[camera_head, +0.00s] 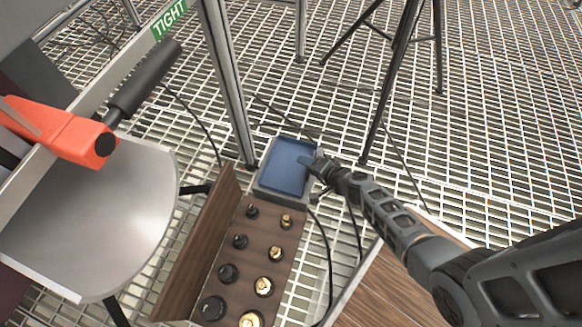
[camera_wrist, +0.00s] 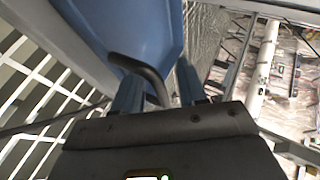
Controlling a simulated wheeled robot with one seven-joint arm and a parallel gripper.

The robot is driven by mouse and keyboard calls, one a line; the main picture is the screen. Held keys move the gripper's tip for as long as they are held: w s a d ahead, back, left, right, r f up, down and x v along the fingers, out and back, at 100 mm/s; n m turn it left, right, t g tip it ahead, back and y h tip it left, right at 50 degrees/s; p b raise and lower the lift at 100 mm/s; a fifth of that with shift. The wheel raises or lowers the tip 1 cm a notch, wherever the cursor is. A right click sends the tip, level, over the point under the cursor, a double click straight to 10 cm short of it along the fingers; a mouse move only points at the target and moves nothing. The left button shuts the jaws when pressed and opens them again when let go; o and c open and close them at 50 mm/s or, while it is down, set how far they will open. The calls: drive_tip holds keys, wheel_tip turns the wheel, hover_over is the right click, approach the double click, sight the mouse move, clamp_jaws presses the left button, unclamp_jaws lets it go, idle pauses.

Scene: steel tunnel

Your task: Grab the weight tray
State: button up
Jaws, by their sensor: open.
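A shallow blue tray (camera_head: 286,168) with a grey rim lies at the far end of an open wooden box (camera_head: 247,267) that holds black and brass weights. My gripper (camera_head: 319,165) is at the tray's right edge. In the wrist view, the blue surface (camera_wrist: 125,25) fills the upper middle. A dark curved handle (camera_wrist: 142,68) crosses between the fingers of my gripper (camera_wrist: 160,88), which is open. I cannot tell whether the fingers touch the handle. My gripper hides part of the tray's right edge in the head view.
A metal post (camera_head: 230,90) stands just behind the tray, and black tripod legs (camera_head: 388,85) stand beyond it. Cables run over the grated floor, which is mostly clear at the upper right.

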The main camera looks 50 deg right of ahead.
drive_tip(key=shift+w+d+f, duration=0.1)
drive_tip(key=shift+w+f, duration=0.25)
drive_tip(key=shift+w, duration=0.15)
drive_tip(key=shift+c, duration=0.3)
clamp_jaws()
idle(0.8)
